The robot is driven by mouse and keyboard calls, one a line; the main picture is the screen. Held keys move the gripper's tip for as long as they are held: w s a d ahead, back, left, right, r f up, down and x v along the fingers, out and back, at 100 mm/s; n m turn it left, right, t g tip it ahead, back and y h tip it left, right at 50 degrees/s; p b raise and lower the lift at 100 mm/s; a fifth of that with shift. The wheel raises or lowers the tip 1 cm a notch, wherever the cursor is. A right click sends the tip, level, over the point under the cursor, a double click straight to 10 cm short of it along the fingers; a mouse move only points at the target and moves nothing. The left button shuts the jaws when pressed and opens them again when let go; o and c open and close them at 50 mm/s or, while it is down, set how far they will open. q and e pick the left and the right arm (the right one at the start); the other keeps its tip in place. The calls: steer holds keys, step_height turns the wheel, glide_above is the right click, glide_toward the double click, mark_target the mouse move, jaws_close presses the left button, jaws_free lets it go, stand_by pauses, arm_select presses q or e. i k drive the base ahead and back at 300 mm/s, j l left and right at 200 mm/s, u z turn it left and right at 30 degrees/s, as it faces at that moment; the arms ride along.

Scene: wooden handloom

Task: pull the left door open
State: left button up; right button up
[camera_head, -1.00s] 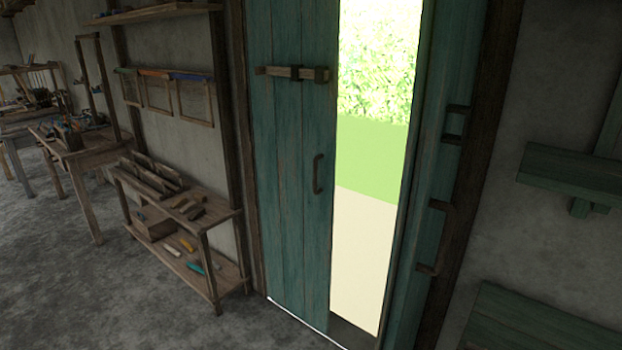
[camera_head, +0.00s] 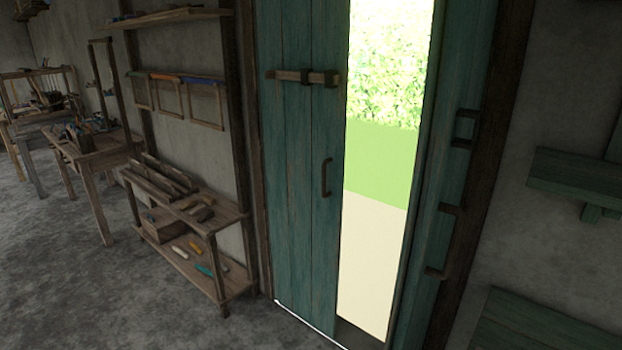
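The left door (camera_head: 292,200) is a teal plank door in the middle of the head view. A dark vertical handle (camera_head: 326,178) sits near its right edge, and a wooden bar latch (camera_head: 302,77) crosses it higher up. The right door (camera_head: 433,220) is a teal panel seen at a steep angle, with a dark handle (camera_head: 447,240) and a bracket above it. A bright gap between the two panels shows grass and pale ground outside. Neither of my grippers is in view, and nothing touches the left door.
A low wooden shelf (camera_head: 222,222) with tools and blocks stands left of the door. A workbench (camera_head: 95,150) is farther left. The grey floor between is clear.

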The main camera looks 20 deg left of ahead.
mark_target(305, 122)
steer(key=k+z, duration=0.35)
steer(key=k+l+z, duration=0.15)
steer(key=z, duration=0.15)
steer(key=j+z, duration=0.45)
steer(key=j, duration=0.4)
steer(key=k+j+z, duration=0.1)
steer(key=j+z, duration=0.3)
steer(key=j, duration=0.4)
